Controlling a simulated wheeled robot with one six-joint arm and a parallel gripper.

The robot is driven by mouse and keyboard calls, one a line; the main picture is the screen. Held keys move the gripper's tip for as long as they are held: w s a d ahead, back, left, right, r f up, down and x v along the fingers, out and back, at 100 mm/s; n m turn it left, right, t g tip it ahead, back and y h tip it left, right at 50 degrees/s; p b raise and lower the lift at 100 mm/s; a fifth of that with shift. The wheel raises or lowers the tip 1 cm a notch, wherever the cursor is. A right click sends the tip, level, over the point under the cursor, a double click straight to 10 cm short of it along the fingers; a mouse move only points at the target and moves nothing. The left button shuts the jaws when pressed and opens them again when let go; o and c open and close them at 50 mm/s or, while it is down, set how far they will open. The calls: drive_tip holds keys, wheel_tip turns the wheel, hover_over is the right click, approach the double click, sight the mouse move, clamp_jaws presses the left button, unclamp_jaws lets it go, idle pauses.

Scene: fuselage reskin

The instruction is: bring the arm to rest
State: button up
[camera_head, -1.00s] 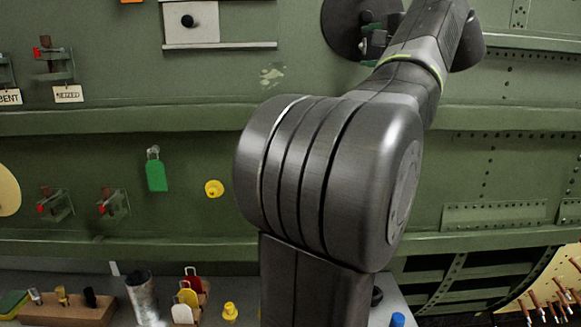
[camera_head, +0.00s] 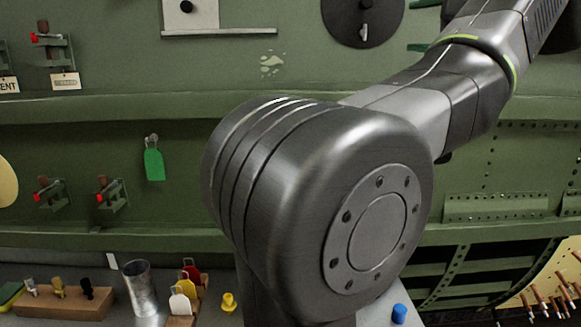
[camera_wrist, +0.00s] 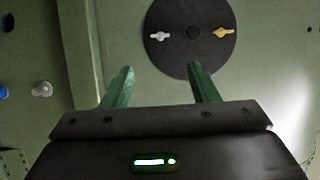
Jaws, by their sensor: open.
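My arm (camera_head: 320,200) fills the middle of the head view, its large joint in front and its upper link reaching up to the right. In the wrist view my gripper (camera_wrist: 158,88) is open, its two green fingers apart with nothing between them. A dark round plate (camera_wrist: 190,40) on the green wall lies beyond the fingertips and bears a white wing-shaped piece (camera_wrist: 160,36) and a yellow one (camera_wrist: 223,32). In the head view my gripper is mostly out of frame at the upper right.
The green fuselage wall (camera_head: 90,130) stands close behind the arm. A green tag (camera_head: 154,164) hangs on it. Below is a bench with a metal cup (camera_head: 140,287), a wooden block (camera_head: 62,302), a yellow piece (camera_head: 229,301) and a blue cap (camera_head: 399,313). Tools stick out from a pale board (camera_head: 560,275) at right.

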sight(367, 31)
drive_tip(key=p+x, duration=0.3)
drive_tip(key=x, duration=1.1)
drive_tip(key=shift+w+a, duration=0.1)
drive_tip(key=shift+w, duration=0.05)
drive_tip(key=shift+f+m+t+b, duration=0.35)
drive_tip(key=shift+m+b, duration=0.1)
drive_tip(key=shift+m, duration=0.25)
drive_tip(key=shift+s+m+t+b, duration=0.25)
drive_tip(key=shift+m+t+b, duration=0.15)
drive_tip(key=shift+m, duration=0.8)
drive_tip(key=m+t, duration=0.1)
drive_tip(key=m, duration=0.2)
drive_tip(key=m+t+h, duration=0.1)
drive_tip(key=m, duration=0.1)
drive_tip(key=shift+m+b, duration=0.3)
drive_tip(key=shift+m, duration=0.1)
drive_tip(key=m+t+h+p, duration=0.1)
drive_tip(key=m, duration=0.3)
drive_tip(key=m+t+h+p, duration=0.1)
drive_tip(key=m+h, duration=0.1)
drive_tip(key=m, duration=0.3)
drive_tip(key=shift+a+h, duration=0.2)
drive_tip(key=shift+h, duration=0.1)
drive_tip(key=shift+f+m+t+h+p, duration=0.2)
drive_tip(key=shift+m+h+p, duration=0.4)
drive_tip(key=shift+m, duration=0.6)
drive_tip(key=shift+a, duration=0.1)
